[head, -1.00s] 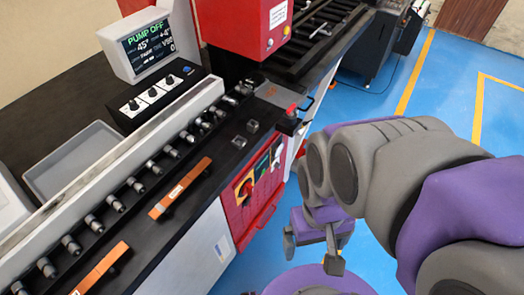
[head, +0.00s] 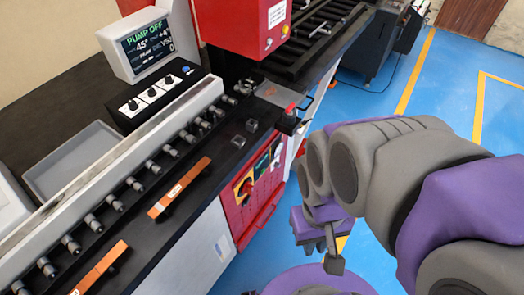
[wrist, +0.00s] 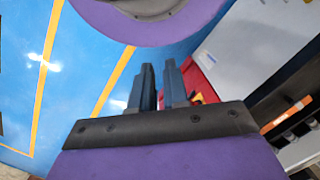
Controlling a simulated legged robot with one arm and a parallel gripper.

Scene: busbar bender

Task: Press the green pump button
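A red control panel (head: 262,190) is on the front of the bender, below the bench edge. The screen (head: 148,45) reads "PUMP OFF". My gripper (head: 322,262) is right of the panel, apart from it, pointing down over the floor. In the wrist view my gripper's fingers (wrist: 160,72) are close together with a narrow empty gap. Part of the red panel (wrist: 199,80) shows behind them, with the button hidden or too small.
A black box with knobs (head: 150,92) stands under the screen. Orange bars (head: 180,188) lie on the black bench. A small red-topped part (head: 290,110) juts out at the bench corner above the panel.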

